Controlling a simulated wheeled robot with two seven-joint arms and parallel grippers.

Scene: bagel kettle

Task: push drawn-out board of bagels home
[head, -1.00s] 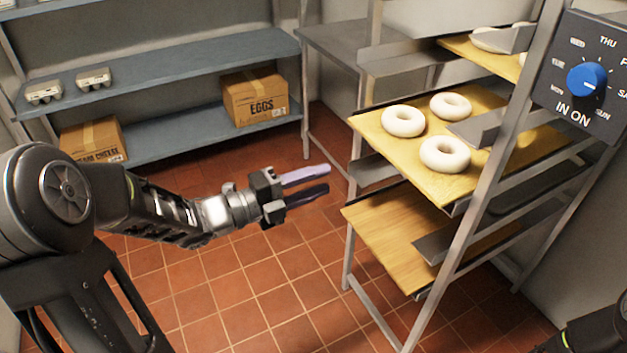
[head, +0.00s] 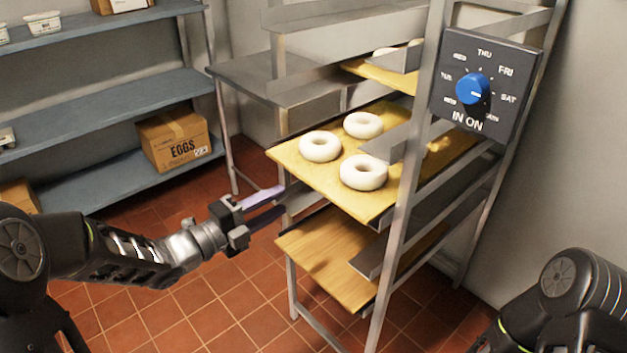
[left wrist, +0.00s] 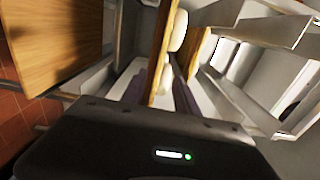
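A wooden board (head: 312,175) carrying pale ring bagels (head: 362,172) sticks out to the left from a middle level of the metal rack (head: 402,200). Part of it is hidden behind the rack's post. My left gripper (head: 284,198) is at the board's left edge, its two purple fingers apart, one above the other. In the left wrist view, the board (left wrist: 163,65) shows edge-on between the parted fingers (left wrist: 162,95), with a gap visible on either side. I cannot tell if either finger touches it. My right gripper is out of view; only part of that arm shows.
A bare-looking board (head: 325,250) sticks out one level below, and another board with bagels (head: 385,75) sits above. Blue shelves (head: 120,100) with an eggs carton (head: 175,140) stand at left. Tiled floor is open in front.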

